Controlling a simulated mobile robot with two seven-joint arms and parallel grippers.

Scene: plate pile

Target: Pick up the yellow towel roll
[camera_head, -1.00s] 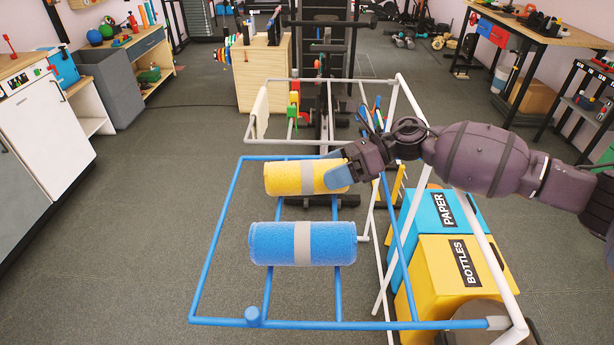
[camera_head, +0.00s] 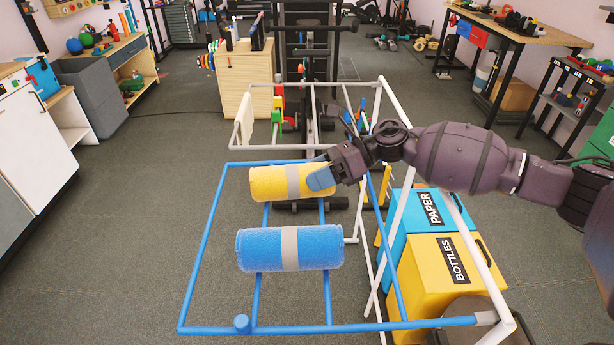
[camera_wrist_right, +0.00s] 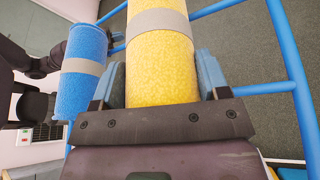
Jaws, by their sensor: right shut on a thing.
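The yellow towel roll (camera_head: 268,184), with a grey band around its middle, lies crosswise over the bars of the blue rack (camera_head: 212,235). I cannot tell whether it touches the bars. My right gripper (camera_head: 322,178) is shut on its right end, with blue finger pads on either side. In the right wrist view, the yellow roll (camera_wrist_right: 160,70) runs between the two pads of my right gripper (camera_wrist_right: 162,85).
A blue towel roll (camera_head: 262,250) lies nearer on the same rack. White frame bars (camera_head: 398,235) rise at the right, beside my right arm. Beyond them stand a blue PAPER bin (camera_head: 412,215) and a yellow BOTTLES bin (camera_head: 425,270). Open floor (camera_head: 130,220) lies left of the rack.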

